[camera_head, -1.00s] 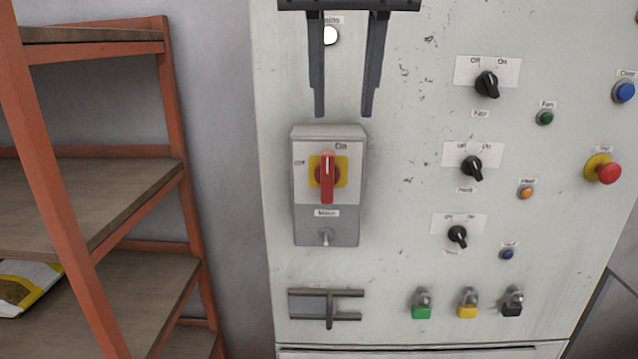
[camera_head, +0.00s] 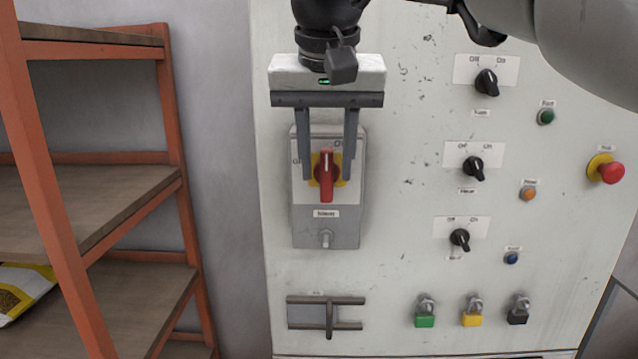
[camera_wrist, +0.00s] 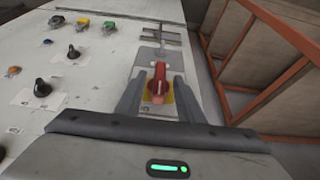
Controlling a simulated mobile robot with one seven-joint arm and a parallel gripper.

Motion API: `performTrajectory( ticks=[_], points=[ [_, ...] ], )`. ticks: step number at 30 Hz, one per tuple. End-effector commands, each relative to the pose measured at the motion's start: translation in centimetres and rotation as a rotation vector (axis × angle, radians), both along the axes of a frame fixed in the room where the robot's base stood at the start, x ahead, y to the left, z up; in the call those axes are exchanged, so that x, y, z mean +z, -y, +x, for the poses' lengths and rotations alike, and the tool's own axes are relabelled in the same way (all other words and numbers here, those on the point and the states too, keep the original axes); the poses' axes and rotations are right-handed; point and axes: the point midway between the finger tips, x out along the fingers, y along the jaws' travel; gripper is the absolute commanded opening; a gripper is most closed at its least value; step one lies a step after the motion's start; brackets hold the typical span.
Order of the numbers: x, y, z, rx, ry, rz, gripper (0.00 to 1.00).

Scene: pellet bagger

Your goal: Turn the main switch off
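The main switch is a red rotary handle (camera_head: 326,176) on a yellow plate, set in a grey and white box (camera_head: 326,215) on the cabinet front. The handle stands upright, in line with the "On" side rather than the "Off" label at the left. My gripper (camera_head: 329,166) is open, its two fingers on either side of the handle's upper part. In the wrist view the red handle (camera_wrist: 160,78) shows between the fingers (camera_wrist: 162,82), with gaps at both sides. I cannot tell how far the fingertips are from the box face.
The pale cabinet (camera_head: 400,215) carries several black knobs, coloured buttons and a red emergency button (camera_head: 611,171) at the right. Padlocks (camera_head: 471,312) hang below, beside a latch (camera_head: 328,313). An orange shelf rack (camera_head: 185,200) stands at the left.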

Motion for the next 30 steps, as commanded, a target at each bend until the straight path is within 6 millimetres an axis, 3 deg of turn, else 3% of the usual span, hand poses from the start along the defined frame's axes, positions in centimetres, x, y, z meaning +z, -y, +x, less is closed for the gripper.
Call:
performTrajectory(
  ticks=[6, 17, 23, 30],
  points=[
    [-2.4, 0.0, 1.0, 0.001, -0.001, 0.0, 0.34],
    [-2.8, 0.0, 1.2, 0.0, 0.0, 0.0, 0.34],
    [-2.8, 0.0, 1.2, 0.0, 0.001, 0.0, 0.02],
    [-2.7, 0.0, 1.3, 0.0, 0.004, -0.003, 0.0]
  ],
)
